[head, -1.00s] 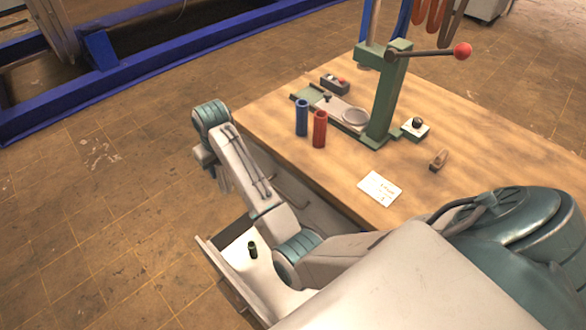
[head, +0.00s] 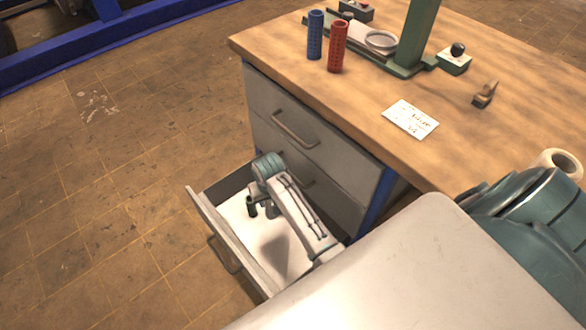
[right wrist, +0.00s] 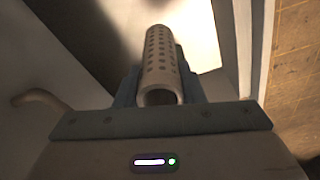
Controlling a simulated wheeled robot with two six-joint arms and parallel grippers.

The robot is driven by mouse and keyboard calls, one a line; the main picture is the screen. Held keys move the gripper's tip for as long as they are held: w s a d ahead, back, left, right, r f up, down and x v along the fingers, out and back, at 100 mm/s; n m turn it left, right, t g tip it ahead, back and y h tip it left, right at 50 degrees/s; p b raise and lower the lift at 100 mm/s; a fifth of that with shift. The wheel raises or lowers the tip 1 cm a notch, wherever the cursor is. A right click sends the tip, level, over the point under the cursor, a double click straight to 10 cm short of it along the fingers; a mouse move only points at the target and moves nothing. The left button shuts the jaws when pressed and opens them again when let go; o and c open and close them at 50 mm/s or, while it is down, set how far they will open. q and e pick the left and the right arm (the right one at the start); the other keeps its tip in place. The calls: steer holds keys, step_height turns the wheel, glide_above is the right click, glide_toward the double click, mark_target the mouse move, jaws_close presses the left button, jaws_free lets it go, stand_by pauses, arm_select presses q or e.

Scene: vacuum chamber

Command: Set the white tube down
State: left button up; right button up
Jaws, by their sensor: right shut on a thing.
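The white tube (right wrist: 161,62), pale and perforated, is between the fingers of my right gripper (right wrist: 160,88) in the right wrist view. The gripper is shut on it. In the head view my right gripper (head: 268,207) points down inside the open drawer (head: 233,243), and the tube cannot be made out there. I cannot tell whether the tube touches the drawer's white bottom (head: 284,262). My left gripper is not in view.
On the wooden bench (head: 345,110) above are a blue tube (head: 315,36), a red tube (head: 338,47), a white card (head: 410,119) and a green press stand (head: 412,45).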

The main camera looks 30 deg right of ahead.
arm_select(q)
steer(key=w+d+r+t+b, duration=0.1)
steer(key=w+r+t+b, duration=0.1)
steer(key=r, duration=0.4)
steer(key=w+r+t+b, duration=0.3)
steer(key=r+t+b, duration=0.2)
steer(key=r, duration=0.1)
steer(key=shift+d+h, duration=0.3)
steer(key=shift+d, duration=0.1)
arm_select(e)
steer(key=shift+m, duration=0.4)
steer(key=shift+s+d+f, duration=0.15)
steer(key=shift+s+f, duration=0.6)
steer(key=shift+f, duration=2.55)
steer(key=shift+s+d+f, duration=0.2)
steer(key=shift+s+f, duration=0.6)
steer(key=shift+f, duration=2.55)
steer(key=shift+s+d+f, duration=0.15)
steer(key=shift+s+f, duration=0.6)
steer(key=shift+f, duration=2.55)
steer(key=shift+f, duration=0.1)
steer(key=o, duration=1)
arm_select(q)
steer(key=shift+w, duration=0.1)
